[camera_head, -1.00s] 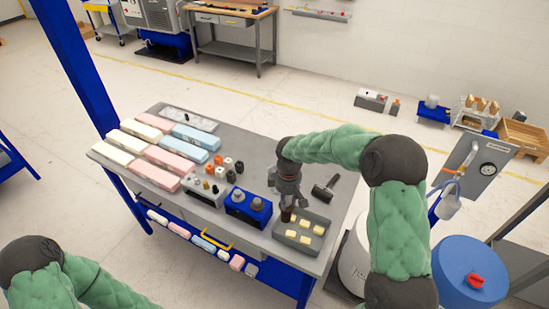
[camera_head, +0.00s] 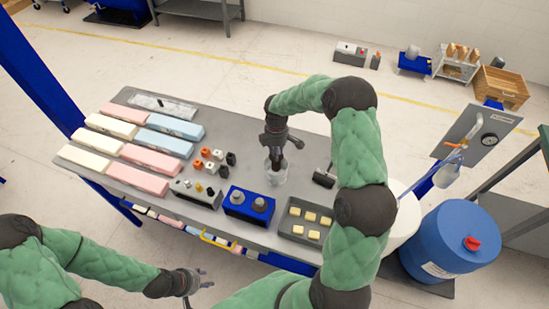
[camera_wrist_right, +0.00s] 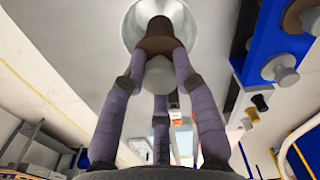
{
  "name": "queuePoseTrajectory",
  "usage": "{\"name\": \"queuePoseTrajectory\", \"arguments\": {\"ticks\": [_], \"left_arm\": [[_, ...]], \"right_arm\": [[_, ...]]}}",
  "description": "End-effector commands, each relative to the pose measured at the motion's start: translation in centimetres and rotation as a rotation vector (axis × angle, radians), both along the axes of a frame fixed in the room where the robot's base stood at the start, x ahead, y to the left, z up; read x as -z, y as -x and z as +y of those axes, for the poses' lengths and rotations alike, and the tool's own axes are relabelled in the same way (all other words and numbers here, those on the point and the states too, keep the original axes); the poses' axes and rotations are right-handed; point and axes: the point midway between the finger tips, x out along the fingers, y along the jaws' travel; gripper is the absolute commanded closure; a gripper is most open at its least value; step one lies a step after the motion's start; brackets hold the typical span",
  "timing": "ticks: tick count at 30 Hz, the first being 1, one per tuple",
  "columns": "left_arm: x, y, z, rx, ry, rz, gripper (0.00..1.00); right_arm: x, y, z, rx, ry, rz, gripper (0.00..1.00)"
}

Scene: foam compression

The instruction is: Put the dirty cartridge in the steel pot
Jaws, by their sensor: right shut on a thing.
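My right gripper (camera_head: 275,160) is shut on the dirty cartridge, a dark brown cylinder. The cartridge (camera_wrist_right: 158,38) shows between the purple fingers in the right wrist view, with a grey rounded end toward the palm. The steel pot (camera_head: 277,178), a shiny round vessel, stands on the bench under the right gripper. Its bright round mouth (camera_wrist_right: 133,22) lies behind the cartridge in the wrist view. The cartridge is at the pot's mouth; how deep it sits I cannot tell. My left gripper (camera_head: 204,280) is empty with its fingers apart, in front of the bench.
A grey tray (camera_head: 285,231) with several pale yellow blocks is at the bench's right. A blue two-knob unit (camera_head: 249,204), small fittings and long foam blocks (camera_head: 157,159) stand to the left. A black-headed mallet (camera_head: 324,178) lies right of the pot. A blue drum (camera_head: 450,240) stands beyond.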

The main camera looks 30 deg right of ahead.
Motion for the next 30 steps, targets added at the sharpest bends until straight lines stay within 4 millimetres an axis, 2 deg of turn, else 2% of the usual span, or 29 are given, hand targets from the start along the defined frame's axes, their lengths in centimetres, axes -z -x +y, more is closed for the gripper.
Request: {"name": "queuePoseTrajectory", "arguments": {"ticks": [16, 28, 29, 30], "left_arm": [[-0.6, -0.1, 0.0, 0.000, 0.000, -0.001, 0.60], [-0.2, -0.1, 0.0, 0.000, 0.000, -0.001, 0.60], [-0.2, -0.1, 0.0, 0.000, 0.000, -0.001, 0.60], [-0.3, -0.1, 0.0, 0.000, 0.000, -0.001, 0.60]], "right_arm": [[5.5, 0.0, 0.0, 0.003, 0.000, 0.000, 1.00], [6.1, -0.1, 0.0, 0.002, 0.000, -0.002, 1.00], [6.1, 0.0, 0.0, 0.002, 0.000, -0.001, 0.65], [6.1, 0.0, 0.0, 0.002, 0.000, -0.001, 0.54]]}}
